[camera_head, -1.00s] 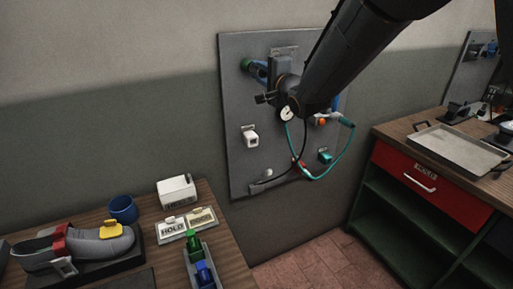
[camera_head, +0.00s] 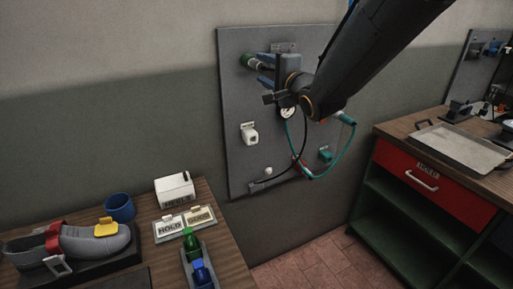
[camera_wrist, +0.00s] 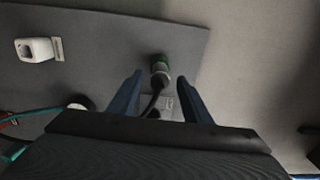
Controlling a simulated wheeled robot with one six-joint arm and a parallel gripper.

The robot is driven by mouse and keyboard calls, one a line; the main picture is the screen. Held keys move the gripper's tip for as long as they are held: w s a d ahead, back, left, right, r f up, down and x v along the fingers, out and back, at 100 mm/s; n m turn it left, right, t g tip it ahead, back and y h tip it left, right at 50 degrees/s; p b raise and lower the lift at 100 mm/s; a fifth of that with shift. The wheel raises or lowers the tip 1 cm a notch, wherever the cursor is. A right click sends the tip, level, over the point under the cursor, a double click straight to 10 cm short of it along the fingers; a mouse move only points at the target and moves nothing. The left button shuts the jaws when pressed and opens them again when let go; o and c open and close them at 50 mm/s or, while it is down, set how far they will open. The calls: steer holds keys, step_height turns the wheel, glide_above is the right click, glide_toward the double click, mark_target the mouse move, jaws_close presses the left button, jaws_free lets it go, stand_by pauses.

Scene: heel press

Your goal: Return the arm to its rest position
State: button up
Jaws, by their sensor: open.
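My gripper (camera_head: 262,72) is in front of the grey wall panel (camera_head: 236,165), near its upper left. In the wrist view my gripper's two blue fingers (camera_wrist: 158,92) are apart, with nothing held between them. A green-capped cylindrical fitting (camera_wrist: 160,68) on the panel shows just beyond and between the fingertips. It also shows in the head view at the left of the fingers (camera_head: 248,60). My arm comes in from the top right and hides part of the panel and a round gauge (camera_head: 288,113).
The panel also bears a white fitting (camera_head: 249,134) and a teal hose (camera_head: 340,150). At lower left, a table holds a shoe on a stand (camera_head: 95,240), a blue cup (camera_head: 120,207) and a white box (camera_head: 175,190). At right, a workbench carries a metal tray (camera_head: 460,147).

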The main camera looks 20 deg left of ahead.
steer(key=shift+b+v, duration=0.45)
steer(key=shift+v, duration=1.2)
steer(key=w+d+f+n+g+h+b, duration=0.1)
steer(key=d+f+h, duration=0.4)
steer(key=d+f, duration=0.65)
steer(key=d+f+n+g+h+b, duration=0.15)
steer(key=d+f+h, duration=0.45)
steer(key=d, duration=1.1)
steer(key=s+d+f+n+g+h, duration=0.1)
steer(key=s+d+f+g, duration=0.1)
steer(key=s+d+f, duration=0.2)
steer(key=s+d+f+n+g+h+b, duration=0.1)
steer(key=s+d+f+n+g, duration=0.1)
steer(key=s+d, duration=0.6)
steer(key=s+d+f+n+g+h+b, duration=0.1)
steer(key=s+d+f+n+g, duration=0.1)
steer(key=s+d+f, duration=0.4)
steer(key=s+f+g, duration=0.1)
steer(key=s, duration=0.3)
steer(key=shift+d, duration=0.35)
steer(key=shift+g, duration=0.25)
